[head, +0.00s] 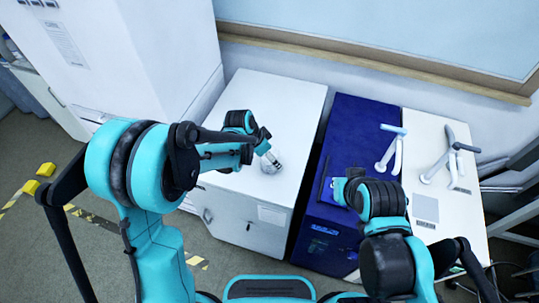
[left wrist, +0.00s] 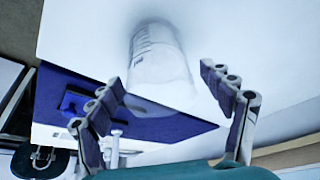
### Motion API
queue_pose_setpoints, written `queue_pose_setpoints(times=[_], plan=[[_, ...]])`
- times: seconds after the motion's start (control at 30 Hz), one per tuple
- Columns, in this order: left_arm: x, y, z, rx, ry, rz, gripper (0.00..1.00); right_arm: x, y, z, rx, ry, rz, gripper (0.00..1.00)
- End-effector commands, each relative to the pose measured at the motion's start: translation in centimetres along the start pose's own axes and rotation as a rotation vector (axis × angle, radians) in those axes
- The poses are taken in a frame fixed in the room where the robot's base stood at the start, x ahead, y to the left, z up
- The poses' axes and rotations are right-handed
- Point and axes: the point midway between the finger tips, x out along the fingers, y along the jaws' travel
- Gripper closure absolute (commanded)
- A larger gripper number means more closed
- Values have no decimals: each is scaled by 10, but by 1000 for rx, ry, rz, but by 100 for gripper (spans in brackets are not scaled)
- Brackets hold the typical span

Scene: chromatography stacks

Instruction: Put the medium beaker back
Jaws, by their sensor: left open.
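The beaker (left wrist: 158,55) is clear and whitish with printed marks on its side. In the left wrist view it is between and just beyond the two fingers of my left gripper (left wrist: 162,80), which is open, with a gap on each side. In the head view the beaker (head: 271,165) is on top of the white cabinet (head: 290,100), at the tip of my left gripper (head: 266,152), which partly hides it. My right gripper (head: 335,190) is over the blue cabinet; its fingers are too small and hidden to tell their state.
The blue cabinet (head: 350,125) stands right of the white one. A wall with a wooden ledge (head: 400,70) is behind. The white cabinet's top is otherwise clear.

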Motion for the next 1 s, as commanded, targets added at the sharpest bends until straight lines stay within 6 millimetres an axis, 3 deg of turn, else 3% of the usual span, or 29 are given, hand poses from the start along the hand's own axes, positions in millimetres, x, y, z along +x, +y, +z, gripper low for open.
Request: queue_pose_setpoints(times=[0.5,0.67,0.87,1.0], plan=[[-101,0,-1,-1,0,0,20,-22,0,-16,0,0,0,100],[-118,0,-1,-1,0,0,20,-25,0,-18,0,0,0,100],[-123,0,0,-5,0,-2,20,-25,0,-18,0,0,0,100],[-143,3,11,-74,3,-42,20,-25,0,-18,0,0,0,100]])
